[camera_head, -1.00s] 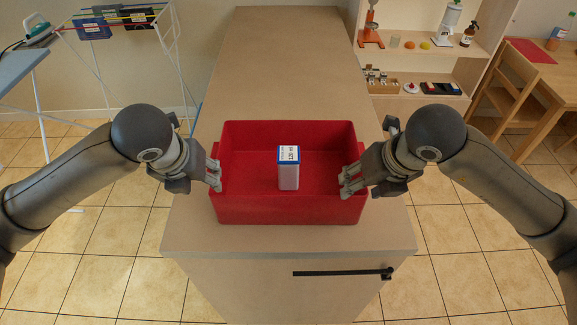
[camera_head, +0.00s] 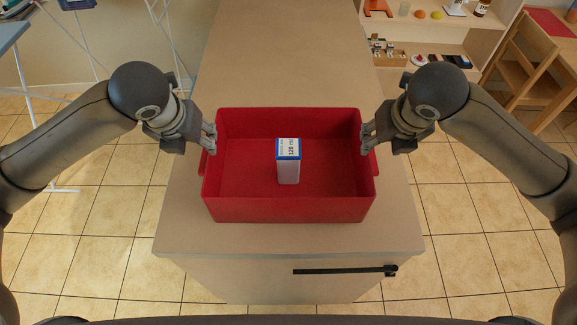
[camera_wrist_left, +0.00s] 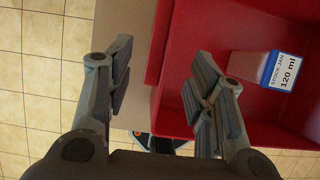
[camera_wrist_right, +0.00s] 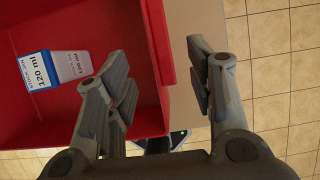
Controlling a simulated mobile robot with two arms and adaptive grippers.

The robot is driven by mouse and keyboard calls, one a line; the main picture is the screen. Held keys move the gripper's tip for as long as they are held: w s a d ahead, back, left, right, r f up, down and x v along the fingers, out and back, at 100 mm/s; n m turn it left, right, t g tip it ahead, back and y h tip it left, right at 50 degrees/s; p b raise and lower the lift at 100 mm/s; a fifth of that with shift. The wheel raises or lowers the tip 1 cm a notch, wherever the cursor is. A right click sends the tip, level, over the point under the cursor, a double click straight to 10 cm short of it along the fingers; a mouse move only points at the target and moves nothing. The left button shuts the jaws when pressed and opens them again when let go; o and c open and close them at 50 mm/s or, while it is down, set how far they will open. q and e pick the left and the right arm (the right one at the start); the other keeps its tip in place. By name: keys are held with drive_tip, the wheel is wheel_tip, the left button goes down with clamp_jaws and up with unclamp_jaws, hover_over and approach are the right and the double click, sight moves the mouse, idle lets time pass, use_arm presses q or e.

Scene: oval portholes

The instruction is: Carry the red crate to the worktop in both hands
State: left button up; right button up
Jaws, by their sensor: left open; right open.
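The red crate (camera_head: 288,209) stands upright on a light brown worktop (camera_head: 290,55), near its front end. A white stock jar (camera_head: 288,172) with a blue top, marked 120 ml, stands inside the crate. My left gripper (camera_head: 209,138) is open at the crate's left wall. In the left wrist view (camera_wrist_left: 163,62) one finger is over the crate's inside and the other is outside the wall. My right gripper (camera_head: 367,140) is open at the right wall. In the right wrist view (camera_wrist_right: 160,60) its fingers likewise lie on either side of that wall. Contact cannot be told.
The worktop is clear behind the crate. A black handle (camera_head: 345,271) is on its front face. A shelf (camera_head: 430,55) with small items and a wooden chair (camera_head: 530,70) stand at the back right. A drying rack (camera_head: 90,50) is at the back left.

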use_arm(q)
drive_tip(key=x, duration=0.9)
drive_tip(key=shift+w+f, duration=0.1)
drive_tip(key=shift+f, duration=0.1)
use_arm(e)
drive_tip(key=x, duration=0.9)
drive_tip(key=shift+w+f, duration=0.1)
drive_tip(key=shift+f, duration=0.1)
use_arm(q)
drive_tip(key=shift+c, duration=0.6)
use_arm(e)
drive_tip(key=shift+c, duration=0.6)
use_arm(q)
clamp_jaws()
use_arm(e)
clamp_jaws()
use_arm(q)
drive_tip(key=shift+r, duration=0.1)
use_arm(e)
drive_tip(key=shift+r, duration=0.1)
